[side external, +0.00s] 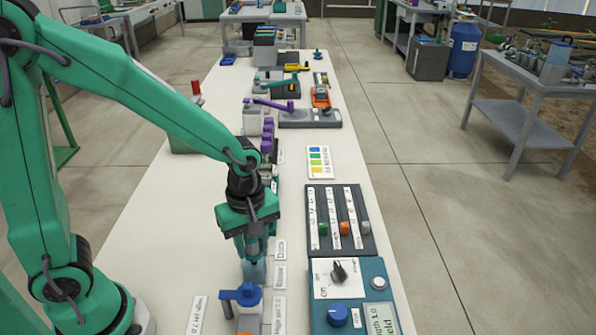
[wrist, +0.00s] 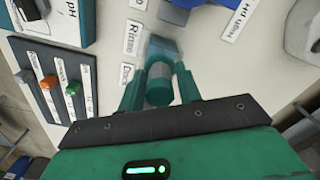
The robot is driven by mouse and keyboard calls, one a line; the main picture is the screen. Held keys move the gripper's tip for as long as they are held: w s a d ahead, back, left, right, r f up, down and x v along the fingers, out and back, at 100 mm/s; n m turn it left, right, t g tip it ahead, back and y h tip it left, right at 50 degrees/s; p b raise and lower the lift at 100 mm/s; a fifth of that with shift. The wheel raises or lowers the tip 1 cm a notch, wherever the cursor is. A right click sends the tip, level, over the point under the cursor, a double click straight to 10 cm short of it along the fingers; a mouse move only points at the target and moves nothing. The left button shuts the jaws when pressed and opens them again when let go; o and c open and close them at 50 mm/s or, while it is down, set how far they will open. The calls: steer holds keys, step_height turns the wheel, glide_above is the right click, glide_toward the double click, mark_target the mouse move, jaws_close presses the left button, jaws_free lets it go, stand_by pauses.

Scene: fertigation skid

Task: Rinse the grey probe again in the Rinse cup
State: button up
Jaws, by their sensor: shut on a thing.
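My gripper (side external: 255,252) points down near the front of the bench. It is shut on the grey probe (wrist: 158,84), a cylinder with a grey upper part and a teal end, seen between the fingers in the wrist view. A clear bluish cup (wrist: 163,47) stands by the fingertips, beside the label reading Rinse (wrist: 133,38). In the side view this cup (side external: 254,273) is directly under the gripper. The probe's lower tip is hidden, so I cannot tell how deep it sits in the cup.
A blue-handled valve-like piece (side external: 241,294) stands just in front of the cup. A slider panel (side external: 325,247) and a teal control box (side external: 375,268) lie to the right. The bench's left part is clear.

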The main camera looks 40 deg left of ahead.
steer(key=shift+r, duration=0.15)
steer(key=shift+r, duration=0.65)
steer(key=shift+f, duration=0.2)
stand_by(0.3)
steer(key=shift+f, duration=0.6)
steer(key=shift+r, duration=0.15)
steer(key=shift+r, duration=4.1)
